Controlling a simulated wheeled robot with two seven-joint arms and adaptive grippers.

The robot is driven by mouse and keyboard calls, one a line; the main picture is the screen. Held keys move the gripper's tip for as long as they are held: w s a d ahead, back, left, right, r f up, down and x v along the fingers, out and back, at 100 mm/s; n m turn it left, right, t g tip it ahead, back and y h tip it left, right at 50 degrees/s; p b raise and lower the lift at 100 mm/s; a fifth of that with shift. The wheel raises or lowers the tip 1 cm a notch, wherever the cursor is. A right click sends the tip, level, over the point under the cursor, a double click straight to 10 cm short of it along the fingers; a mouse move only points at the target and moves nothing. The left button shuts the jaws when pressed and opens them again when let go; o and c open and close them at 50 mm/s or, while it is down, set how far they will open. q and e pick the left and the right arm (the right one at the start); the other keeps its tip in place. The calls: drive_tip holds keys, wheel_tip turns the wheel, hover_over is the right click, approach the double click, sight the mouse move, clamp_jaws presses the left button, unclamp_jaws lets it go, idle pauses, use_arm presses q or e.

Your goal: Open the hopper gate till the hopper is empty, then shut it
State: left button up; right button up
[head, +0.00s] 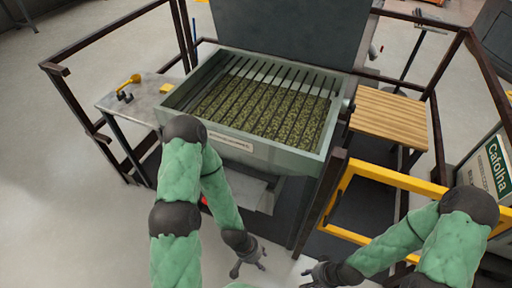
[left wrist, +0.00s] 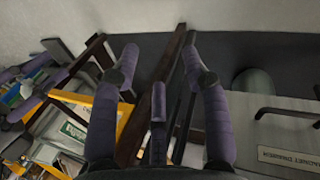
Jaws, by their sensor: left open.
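The hopper (head: 200,82) is a pale grey-green bin in the middle of the head view. Green-brown granular material (head: 265,108) lies broadly across it under a grate of bars. The gate cannot be made out for sure; my left arm covers part of the hopper's front. My left gripper (head: 250,266) is low in front of the hopper, apart from it. In the left wrist view the left gripper (left wrist: 160,62) has its fingers spread and holds nothing. My right gripper (head: 313,271) is low by the yellow rail; its finger state is unclear.
Dark railings (head: 90,35) flank the hopper. A side table (head: 150,98) with a yellow scoop (head: 130,80) stands left, a slatted wooden platform (head: 390,115) right. A yellow rail (head: 390,178) and a Cafolha sack (head: 490,165) are at right. A labelled grey panel (left wrist: 250,130) shows in the left wrist view.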

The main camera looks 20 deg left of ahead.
idle(0.4)
use_arm(q)
clamp_jaws()
drive_tip(key=w+a+r+n+t+y+p, duration=0.1)
drive_tip(key=w+a+r+n+t, duration=0.2)
drive_tip(key=a+n, duration=0.9)
drive_tip(key=a+r+n+t+y+p, duration=0.1)
drive_tip(key=a+r+n+t+p, duration=0.2)
drive_tip(key=a+n, duration=0.85)
drive_tip(key=w+a+r+n+t+y, duration=0.1)
drive_tip(key=w+a+r+n+t, duration=0.3)
drive_tip(key=a+n, duration=0.75)
drive_tip(key=w+a+f+m+g+b, duration=0.1)
drive_tip(key=w+f+b, duration=0.3)
drive_tip(key=w, duration=0.4)
drive_tip(key=shift+w+a+f+m+b, duration=0.35)
drive_tip(key=shift+a+f+m, duration=0.25)
drive_tip(key=shift+f, duration=0.25)
